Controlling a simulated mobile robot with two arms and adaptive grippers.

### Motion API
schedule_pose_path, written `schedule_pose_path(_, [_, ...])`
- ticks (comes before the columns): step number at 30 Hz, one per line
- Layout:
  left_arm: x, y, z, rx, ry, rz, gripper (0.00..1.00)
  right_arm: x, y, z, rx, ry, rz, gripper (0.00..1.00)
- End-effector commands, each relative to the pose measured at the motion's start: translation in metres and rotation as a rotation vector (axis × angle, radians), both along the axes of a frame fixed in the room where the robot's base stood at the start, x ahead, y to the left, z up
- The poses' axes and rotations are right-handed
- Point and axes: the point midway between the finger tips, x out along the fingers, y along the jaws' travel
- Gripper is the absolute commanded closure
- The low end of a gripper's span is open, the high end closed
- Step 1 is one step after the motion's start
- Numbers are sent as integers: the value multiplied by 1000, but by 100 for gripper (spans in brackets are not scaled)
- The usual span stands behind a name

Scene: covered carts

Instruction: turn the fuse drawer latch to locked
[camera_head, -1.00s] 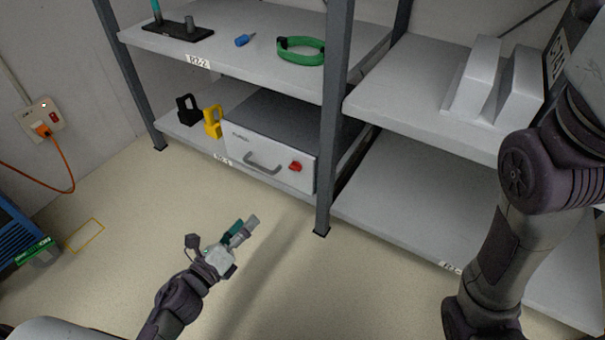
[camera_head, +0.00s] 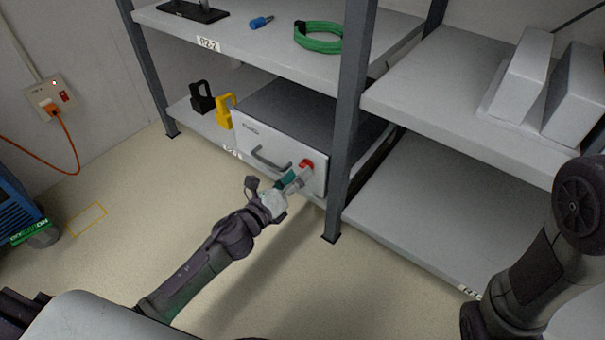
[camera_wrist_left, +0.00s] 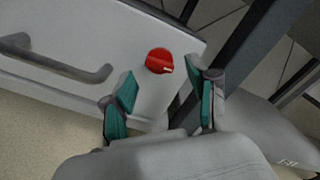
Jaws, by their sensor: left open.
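The fuse drawer (camera_head: 246,141) is a grey box with a white front on the lower shelf, with a dark bar handle (camera_head: 268,160). Its red latch knob (camera_head: 306,164) is at the right of the front; it also shows in the left wrist view (camera_wrist_left: 159,61), with a pale mark on its lower right. My left gripper (camera_head: 299,178) is open just in front of the knob. In the left wrist view its teal-padded fingers (camera_wrist_left: 162,95) stand apart on either side of the knob, which lies ahead of the fingertips. My right arm (camera_head: 545,250) is at the right edge; its gripper is out of view.
A dark shelf post (camera_head: 350,120) stands close to the right of the drawer. A black padlock (camera_head: 201,98) and a yellow padlock (camera_head: 226,110) stand left of it. A green cable coil (camera_head: 318,38) lies on the shelf above. The floor in front is clear.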

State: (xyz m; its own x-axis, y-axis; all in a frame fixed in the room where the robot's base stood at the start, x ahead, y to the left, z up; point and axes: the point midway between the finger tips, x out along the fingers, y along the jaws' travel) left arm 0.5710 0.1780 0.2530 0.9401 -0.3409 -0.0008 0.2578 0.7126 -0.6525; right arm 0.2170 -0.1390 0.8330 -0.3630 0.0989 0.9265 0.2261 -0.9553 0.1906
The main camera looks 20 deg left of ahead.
Motion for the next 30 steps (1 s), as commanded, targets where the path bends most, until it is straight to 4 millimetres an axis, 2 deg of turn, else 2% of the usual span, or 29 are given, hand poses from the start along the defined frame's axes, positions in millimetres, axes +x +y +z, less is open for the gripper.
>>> schedule_pose_path(3, [15,-5,-1,0,-1,0,41,0,0,-6,0,0,0,60])
schedule_pose_path(6, [21,-8,-1,0,-1,-1,41,0,0,-8,-1,0,0,60])
schedule_pose_path(17, [24,-9,0,-1,0,0,43,0,0,-8,-1,0,0,60])
schedule_pose_path(27, [24,-9,0,-1,0,0,100,0,0,-8,-1,0,0,60])
schedule_pose_path(30, [24,-9,0,-3,1,0,100,0,0,-8,-1,0,0,60])
